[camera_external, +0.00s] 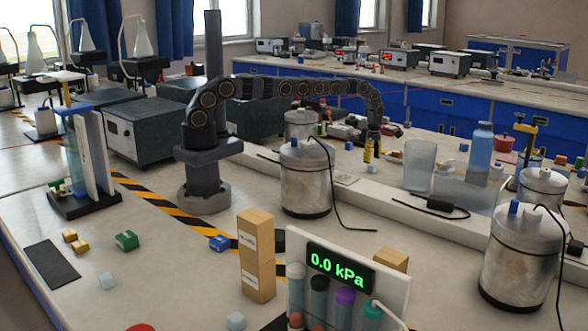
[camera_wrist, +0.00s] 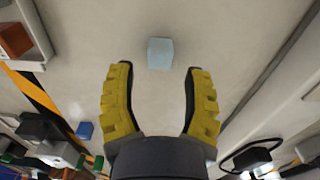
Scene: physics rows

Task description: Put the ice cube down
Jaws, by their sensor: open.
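A pale blue ice cube (camera_wrist: 160,53) rests on the light surface in the wrist view, just beyond and between my fingertips. My gripper (camera_wrist: 158,69) is open, with a yellow ridged finger on either side and nothing held between them. A gap shows between the cube and each finger. In the external view my gripper (camera_external: 368,155) points down over the far part of the bench, behind a metal canister (camera_external: 305,185). Two other pale cubes lie near the front, one at left (camera_external: 107,281) and one at the front edge (camera_external: 235,321).
A clear beaker (camera_external: 420,165) and a blue bottle (camera_external: 480,150) stand right of my gripper. A raised ledge (camera_external: 395,200) and a black cable run near it. The surface around the cube is clear.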

